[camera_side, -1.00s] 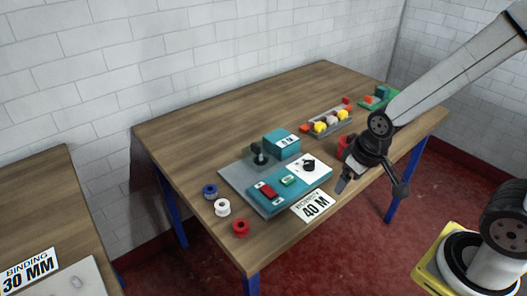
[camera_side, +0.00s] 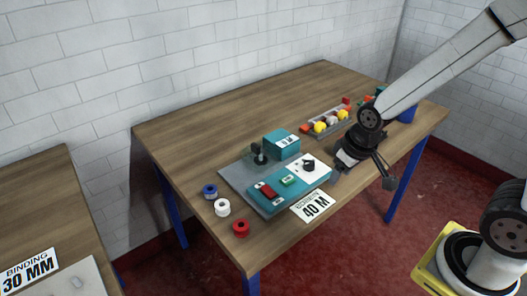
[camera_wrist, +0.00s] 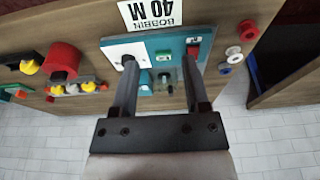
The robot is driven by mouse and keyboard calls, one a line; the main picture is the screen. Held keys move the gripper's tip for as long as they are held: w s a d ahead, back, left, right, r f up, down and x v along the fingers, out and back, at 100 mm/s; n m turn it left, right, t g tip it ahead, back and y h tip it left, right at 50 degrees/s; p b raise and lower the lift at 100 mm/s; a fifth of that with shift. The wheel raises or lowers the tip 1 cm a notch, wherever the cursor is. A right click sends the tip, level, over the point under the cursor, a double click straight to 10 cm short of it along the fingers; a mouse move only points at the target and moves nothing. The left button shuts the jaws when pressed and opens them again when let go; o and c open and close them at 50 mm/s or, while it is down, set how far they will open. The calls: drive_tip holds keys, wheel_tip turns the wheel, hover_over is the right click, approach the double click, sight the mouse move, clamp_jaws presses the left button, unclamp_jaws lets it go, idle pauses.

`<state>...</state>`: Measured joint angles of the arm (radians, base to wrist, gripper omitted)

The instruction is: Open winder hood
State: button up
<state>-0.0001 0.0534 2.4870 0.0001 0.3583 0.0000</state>
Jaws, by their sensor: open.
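The winder (camera_side: 243,187) is a grey base on the table with a teal box-like hood (camera_side: 281,144), which bears a white label. A black upright part (camera_side: 258,154) stands beside the hood. The teal front panel has a red switch (camera_side: 267,190), a green button (camera_side: 289,181) and a black knob (camera_side: 308,165) on a white plate. My gripper (camera_side: 338,177) is just right of the panel in the side view. In the wrist view my gripper (camera_wrist: 160,70) is open and empty, its fingers spread over the panel, with the green button (camera_wrist: 163,57) between them. The hood is partly hidden there.
A "40 M" bobbin card (camera_side: 315,205) lies at the front edge. Blue (camera_side: 210,191), white (camera_side: 222,207) and red (camera_side: 240,228) spools stand left of the winder. A tray with coloured pieces (camera_side: 327,123) is behind right. A red spool (camera_wrist: 62,60) shows in the wrist view.

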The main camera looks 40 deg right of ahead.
drive_tip(key=w, duration=1.5)
drive_tip(key=t, duration=0.2)
approach(256, 145)
drive_tip(key=x, duration=0.2)
drive_tip(key=shift+w+f, duration=0.1)
drive_tip(key=shift+w, duration=0.15)
drive_tip(key=shift+f, duration=0.15)
drive_tip(key=shift+x, duration=3.75)
drive_tip(key=shift+s, duration=0.1)
clamp_jaws()
